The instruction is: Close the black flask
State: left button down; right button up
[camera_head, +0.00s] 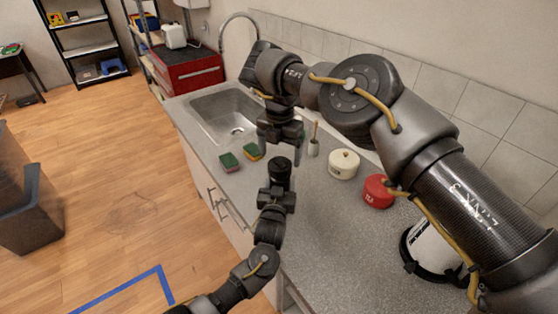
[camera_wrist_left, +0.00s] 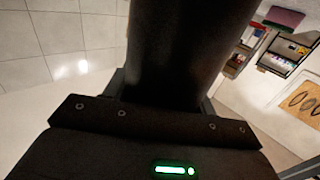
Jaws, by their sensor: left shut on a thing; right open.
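The black flask (camera_head: 280,168) stands upright over the counter, its dark round top facing up. My left gripper (camera_head: 278,186) is shut on its body from the front. In the left wrist view the dark flask (camera_wrist_left: 185,50) fills the space between the jaws (camera_wrist_left: 160,95). My right gripper (camera_head: 281,143) is open and points down, just above and behind the flask top in the picture. I cannot tell whether the dark top is a lid or the bare mouth. No separate lid can be made out.
A sink (camera_head: 228,112) with a tap lies at the back left. Two green sponges (camera_head: 229,162) (camera_head: 252,151) lie in front of it. A white canister (camera_head: 343,164), a red canister (camera_head: 377,191) and a small brush holder (camera_head: 313,148) stand right of the flask.

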jog(key=shift+r, duration=0.2)
jog(key=shift+c, duration=0.5)
jog(key=r, duration=0.1)
jog(key=w+d+r+n, duration=0.1)
jog(key=r, duration=0.1)
jog(key=w+r+n+t, duration=0.1)
jog(key=shift+w+d+r+h, duration=0.15)
jog(key=shift+d+r+h, duration=0.05)
jog(key=shift+r+h, duration=0.15)
jog(key=shift+s+r+n, duration=0.1)
jog(key=shift+s+n, duration=0.1)
jog(key=shift+n, duration=0.9)
jog(key=s+n, duration=0.1)
jog(key=a+f+n, duration=0.1)
jog(key=n, duration=0.1)
jog(key=shift+s+f+g, duration=0.15)
jog(key=shift+s+g, duration=0.25)
jog(key=shift+s+a+n, duration=0.1)
jog(key=shift+a+n, duration=0.05)
jog(key=shift+n, duration=0.25)
jog(key=shift+a+f, duration=0.1)
jog(key=shift+f, duration=0.05)
